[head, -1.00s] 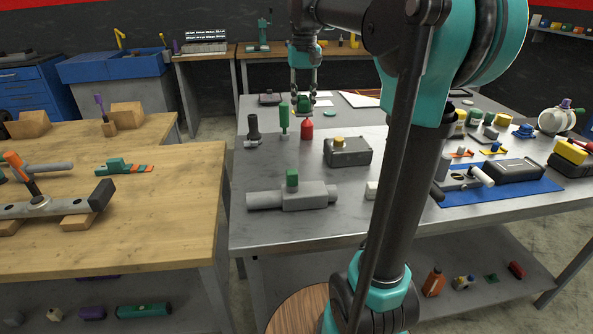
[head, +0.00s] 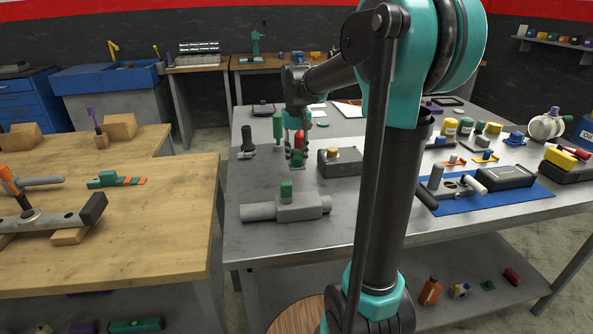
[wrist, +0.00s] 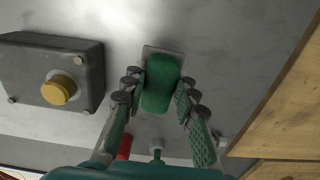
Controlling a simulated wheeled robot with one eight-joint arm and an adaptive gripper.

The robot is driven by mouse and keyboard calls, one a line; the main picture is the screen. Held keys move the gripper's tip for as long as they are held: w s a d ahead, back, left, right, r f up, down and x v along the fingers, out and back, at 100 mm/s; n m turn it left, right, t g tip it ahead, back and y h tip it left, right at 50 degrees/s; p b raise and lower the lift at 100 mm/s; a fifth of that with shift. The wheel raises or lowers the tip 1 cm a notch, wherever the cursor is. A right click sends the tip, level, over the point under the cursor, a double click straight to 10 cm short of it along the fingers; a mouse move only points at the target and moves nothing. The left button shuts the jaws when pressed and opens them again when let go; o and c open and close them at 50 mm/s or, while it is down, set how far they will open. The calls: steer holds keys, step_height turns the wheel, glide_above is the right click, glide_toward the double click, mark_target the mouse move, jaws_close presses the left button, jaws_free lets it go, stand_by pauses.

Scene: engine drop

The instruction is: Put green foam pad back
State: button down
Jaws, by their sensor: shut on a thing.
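A green foam pad (wrist: 160,90), blocky with rounded edges, sits between the fingers of my gripper (wrist: 160,78) in the wrist view. A light grey rectangular edge (wrist: 162,50) shows just past it; I cannot tell whether it belongs to the pad or lies on the table. In the head view my gripper (head: 298,155) points down over the grey table, and the pad (head: 297,158) shows at its fingertips. The gripper is shut on the pad, left of the grey box with a yellow knob (head: 340,164). The gap to the tabletop is unclear.
A grey cylinder part with a green block (head: 286,208) lies nearer the front edge. A green-handled tool (head: 278,127) and a black upright part (head: 247,140) stand close by. A blue mat (head: 500,196) with parts lies right. A wooden bench (head: 150,220) stands left.

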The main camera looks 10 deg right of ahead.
steer(key=shift+f, duration=2.65)
steer(key=c, duration=1.2)
jaws_free()
steer(key=shift+f, duration=0.15)
